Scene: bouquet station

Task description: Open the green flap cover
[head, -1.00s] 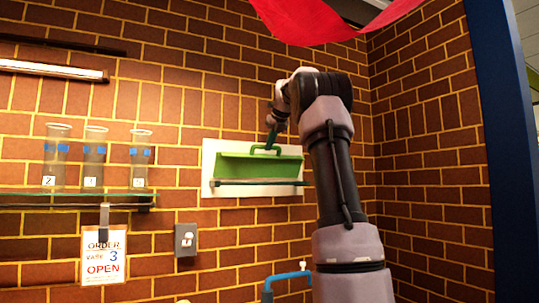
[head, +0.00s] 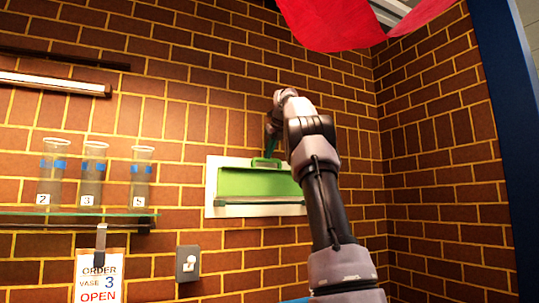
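The green flap cover (head: 250,183) sits in a white frame (head: 211,190) on the brick wall, right of the shelf. Its green handle (head: 262,162) is at the top edge. A grey bar (head: 250,200) runs along the bottom of the opening. My arm reaches up from the lower right and covers the right end of the frame. My gripper (head: 271,151) points down at the handle, at or touching it. The fingers are small and dark, so I cannot tell whether they are closed on it.
A glass shelf (head: 70,217) at left holds three clear vases labelled 2, 3 and 5. An order sign (head: 98,277) reading vase 3, open, hangs below. A switch box (head: 188,263) is right of it. Red cloth (head: 345,25) hangs above my arm.

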